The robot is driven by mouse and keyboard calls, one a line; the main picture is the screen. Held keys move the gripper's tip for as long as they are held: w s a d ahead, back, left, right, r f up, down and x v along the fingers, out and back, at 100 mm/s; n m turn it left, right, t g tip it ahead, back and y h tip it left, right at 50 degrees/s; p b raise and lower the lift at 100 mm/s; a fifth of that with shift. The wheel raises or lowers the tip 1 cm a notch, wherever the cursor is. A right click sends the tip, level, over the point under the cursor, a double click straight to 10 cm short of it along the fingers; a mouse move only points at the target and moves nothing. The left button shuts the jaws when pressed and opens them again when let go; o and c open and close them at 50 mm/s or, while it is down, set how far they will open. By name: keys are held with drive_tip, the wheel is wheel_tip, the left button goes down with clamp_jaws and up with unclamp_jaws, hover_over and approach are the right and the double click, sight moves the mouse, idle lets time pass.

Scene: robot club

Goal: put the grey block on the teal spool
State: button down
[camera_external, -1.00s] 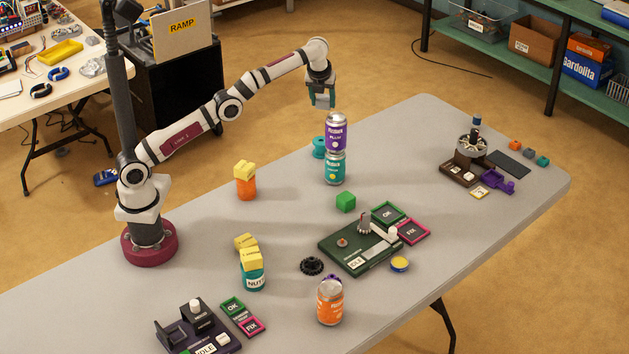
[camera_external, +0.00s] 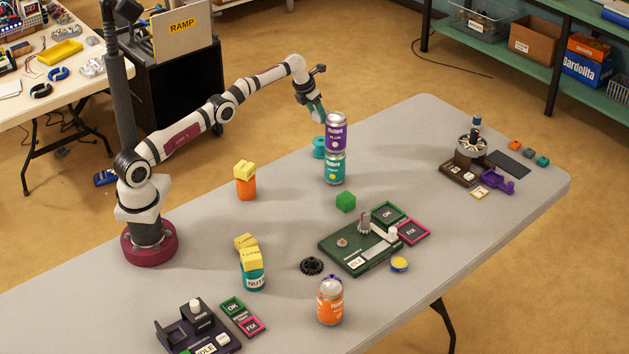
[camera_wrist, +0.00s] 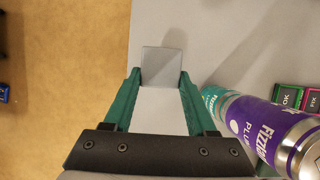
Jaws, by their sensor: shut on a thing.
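My gripper (camera_external: 320,117) points down and to the right at the far edge of the table, just left of the purple can. In the wrist view its two teal fingers (camera_wrist: 160,80) are shut on the grey block (camera_wrist: 161,62), whose flat face shows between the tips. The block is hard to make out in the external view. The teal spool (camera_external: 318,147) stands on the table, partly behind the stacked cans and below my gripper. I cannot see the spool in the wrist view.
A purple can (camera_external: 336,133) is stacked on a teal can (camera_external: 334,168), close beside my gripper; both also show in the wrist view, right of the fingers. A green block (camera_external: 346,201) and a dark green station (camera_external: 345,250) are nearer. The table's far edge lies close by.

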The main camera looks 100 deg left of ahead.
sight(320, 141)
wheel_tip(320, 141, down, 8)
drive_tip(key=shift+f, duration=0.1)
idle(0.4)
drive_tip(key=shift+c, duration=1)
unclamp_jaws()
drive_tip(key=shift+f, duration=0.1)
